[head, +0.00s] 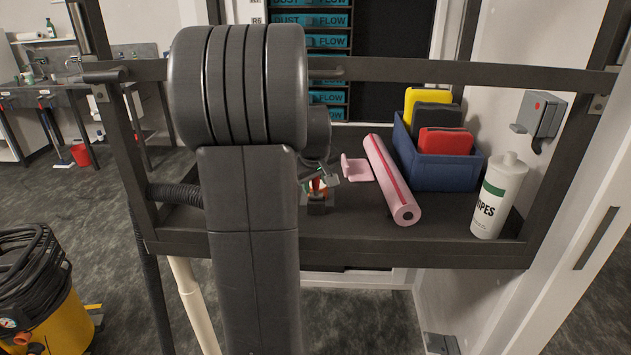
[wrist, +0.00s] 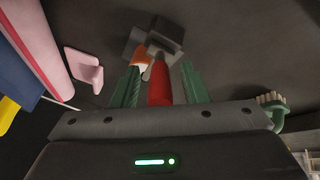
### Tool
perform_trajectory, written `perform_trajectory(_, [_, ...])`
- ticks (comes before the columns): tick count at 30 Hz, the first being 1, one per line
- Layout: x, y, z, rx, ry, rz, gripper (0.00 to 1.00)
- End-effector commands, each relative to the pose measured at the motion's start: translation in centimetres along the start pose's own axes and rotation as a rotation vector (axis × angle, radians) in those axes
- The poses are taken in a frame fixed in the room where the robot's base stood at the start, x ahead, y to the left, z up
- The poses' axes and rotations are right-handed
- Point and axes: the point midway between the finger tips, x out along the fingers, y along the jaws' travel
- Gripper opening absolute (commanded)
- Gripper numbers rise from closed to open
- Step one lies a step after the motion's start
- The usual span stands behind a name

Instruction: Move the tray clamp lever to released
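The tray clamp (head: 319,208) is a small dark block on the dark bench tray, largely hidden by my arm in the head view. In the wrist view the clamp (wrist: 169,35) is a grey-black body with an orange part (wrist: 142,56). Its red lever (wrist: 160,86) points back toward my gripper; a bit of red (head: 317,185) also shows in the head view. My gripper (wrist: 160,73) is open, with one green finger on each side of the red lever. Gaps show between lever and fingers. Whether the lever is clamped or released is unclear.
A pink roll (head: 389,176) and a small pink piece (head: 356,168) lie right of the clamp. Beyond stand a blue bin (head: 433,166) with coloured pads and a wipes bottle (head: 498,198). A dark rail (head: 440,71) crosses above the tray.

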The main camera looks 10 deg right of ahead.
Motion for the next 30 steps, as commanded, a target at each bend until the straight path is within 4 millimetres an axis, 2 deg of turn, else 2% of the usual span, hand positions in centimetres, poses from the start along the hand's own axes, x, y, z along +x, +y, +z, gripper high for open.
perform_trajectory(1, [0.0, 0.0, 0.0, 0.0, 0.0, 0.0, 0.29])
perform_trajectory(5, [0.0, 0.0, 0.0, 0.0, 0.0, 0.0, 0.04])
perform_trajectory(6, [0.0, 0.0, 0.0, 0.0, 0.0, 0.0, 0.0])
perform_trajectory(17, [0.2, -0.2, 0.3, 0.0, 0.018, 0.012, 0.0])
perform_trajectory(30, [0.9, -1.1, 1.7, 0.0, 0.167, 0.111, 0.0])
